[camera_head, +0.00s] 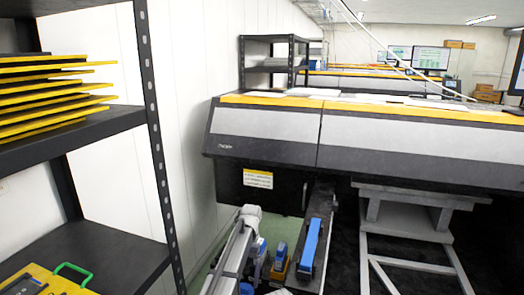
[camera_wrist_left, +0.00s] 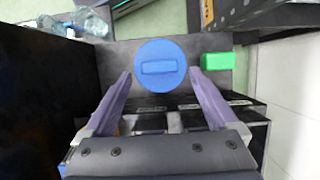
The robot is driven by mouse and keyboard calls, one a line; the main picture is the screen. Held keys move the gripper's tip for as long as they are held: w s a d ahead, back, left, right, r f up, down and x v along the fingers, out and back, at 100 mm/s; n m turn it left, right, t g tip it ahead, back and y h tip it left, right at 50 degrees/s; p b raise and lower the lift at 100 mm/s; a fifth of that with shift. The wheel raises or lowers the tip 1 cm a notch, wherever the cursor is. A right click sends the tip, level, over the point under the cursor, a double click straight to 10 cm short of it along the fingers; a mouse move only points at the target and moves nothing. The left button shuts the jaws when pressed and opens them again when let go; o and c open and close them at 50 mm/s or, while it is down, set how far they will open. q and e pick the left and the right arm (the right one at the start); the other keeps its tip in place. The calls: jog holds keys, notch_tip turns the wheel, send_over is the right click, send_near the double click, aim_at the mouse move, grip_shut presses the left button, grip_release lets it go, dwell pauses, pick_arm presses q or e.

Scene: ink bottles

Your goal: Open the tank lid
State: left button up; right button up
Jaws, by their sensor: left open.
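A round blue tank lid (camera_wrist_left: 160,65) with a raised bar across its middle faces the camera in the left wrist view. It sits on a dark grey surface. My left gripper (camera_wrist_left: 160,73) is open, with one purple-grey finger on each side of the lid in the picture and nothing held between them. I cannot tell how far the fingertips are from the lid. In the head view, my left arm reaches in at the bottom, near a large printer (camera_head: 265,125). The lid cannot be made out clearly there. My right gripper is not in view.
A green block (camera_wrist_left: 217,62) sits right of the lid. Clear bottles (camera_wrist_left: 90,20) lie at the upper left. A long blue part (camera_head: 310,243) lies on a dark panel below the printer. A black shelf (camera_head: 90,130) with yellow-edged boards stands at the left.

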pick_arm(q)
jog(key=p+v, duration=0.8)
jog(key=b+x, duration=0.9)
jog(key=shift+s+a+r+t+p, duration=0.1)
jog(key=shift+s+r+t+p, duration=0.35)
jog(key=shift+p, duration=0.3)
jog(key=shift+s+a+f+t+h, duration=0.1)
jog(key=shift+s+f+t+h, duration=0.3)
jog(key=shift+t, duration=0.35)
jog(key=shift+s+a+f+t, duration=0.1)
jog(key=shift+s+f+t, duration=0.25)
jog(key=shift+t, duration=0.55)
notch_tip(320, 180, up, 9)
jog(key=p, duration=0.8)
jog(key=g+b, duration=0.1)
jog(key=g, duration=0.3)
send_near(242, 288)
jog(key=shift+w+d+r+y, duration=0.25)
jog(key=shift+w+d+y, duration=0.15)
jog(key=shift+w+d, duration=0.3)
jog(key=shift+w, duration=0.1)
